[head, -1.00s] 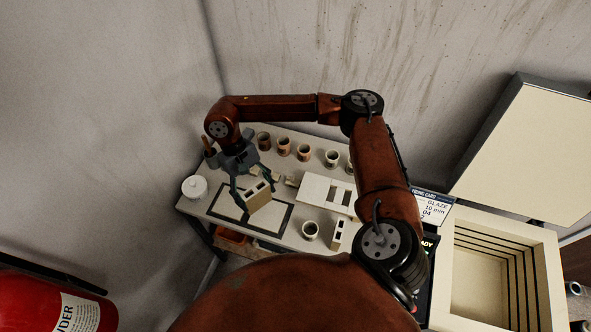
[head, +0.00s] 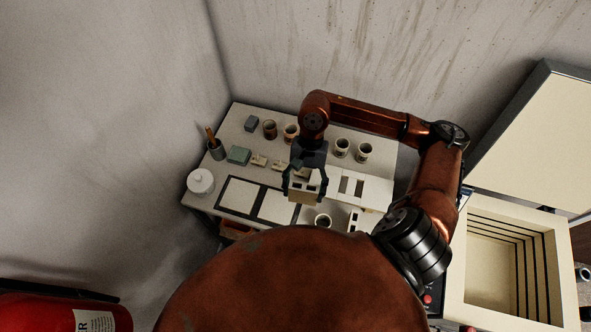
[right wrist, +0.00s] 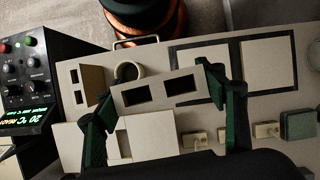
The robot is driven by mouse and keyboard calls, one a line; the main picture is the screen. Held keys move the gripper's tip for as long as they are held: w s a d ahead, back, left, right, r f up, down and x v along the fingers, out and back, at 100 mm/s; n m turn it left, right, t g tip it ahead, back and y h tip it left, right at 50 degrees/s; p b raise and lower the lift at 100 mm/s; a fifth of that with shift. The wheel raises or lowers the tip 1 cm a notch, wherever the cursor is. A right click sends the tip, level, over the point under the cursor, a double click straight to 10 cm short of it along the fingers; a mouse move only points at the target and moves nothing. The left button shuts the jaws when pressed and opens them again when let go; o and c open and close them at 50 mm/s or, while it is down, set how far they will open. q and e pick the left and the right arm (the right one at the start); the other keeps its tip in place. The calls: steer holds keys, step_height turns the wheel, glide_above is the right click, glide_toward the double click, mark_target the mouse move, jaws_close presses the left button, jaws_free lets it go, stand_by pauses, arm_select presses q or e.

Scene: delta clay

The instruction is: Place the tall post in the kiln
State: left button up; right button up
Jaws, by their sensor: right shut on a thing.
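My right gripper (head: 304,188) is shut on a cream block-like post (head: 303,195) with two rectangular holes in its face. It holds the post above the table, near the middle. In the right wrist view the post (right wrist: 160,90) sits between the green fingers. A similar holed post (head: 355,222) stands on the table further right, partly hidden by my arm; it also shows in the right wrist view (right wrist: 88,85). I cannot tell the posts' heights apart. The kiln (head: 553,265) is at the right, with its lid (head: 535,135) raised and its stepped chamber open. My left gripper is not in view.
A white slotted plate (head: 372,190) lies right of the held post. Several cups (head: 342,147) line the back. Two framed panels (head: 240,193), a white jar (head: 200,181) and a green block (head: 238,155) are at left. A control box (right wrist: 28,70) stands beside the table.

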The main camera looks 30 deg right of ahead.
steer(key=shift+s+d+m, duration=0.25)
steer(key=shift+s+m, duration=0.25)
steer(key=shift+s, duration=0.1)
steer(key=shift+w+d+f, duration=0.1)
steer(key=shift+w+f, duration=0.15)
steer(key=shift+w, duration=0.35)
steer(key=shift+w+d+f, duration=0.1)
steer(key=shift+w+f, duration=0.1)
steer(key=shift+w, duration=0.35)
steer(key=w+f+p, duration=0.1)
steer(key=w+f, duration=0.2)
steer(key=f, duration=0.1)
steer(key=w+d+f+p, duration=0.1)
steer(key=w+f, duration=0.2)
steer(key=w, duration=0.1)
steer(key=w+d+f+p, duration=0.1)
steer(key=w+f, duration=0.3)
steer(key=shift+w+d+f, duration=0.1)
steer(key=shift+w+f, duration=0.1)
steer(key=shift+f, duration=0.35)
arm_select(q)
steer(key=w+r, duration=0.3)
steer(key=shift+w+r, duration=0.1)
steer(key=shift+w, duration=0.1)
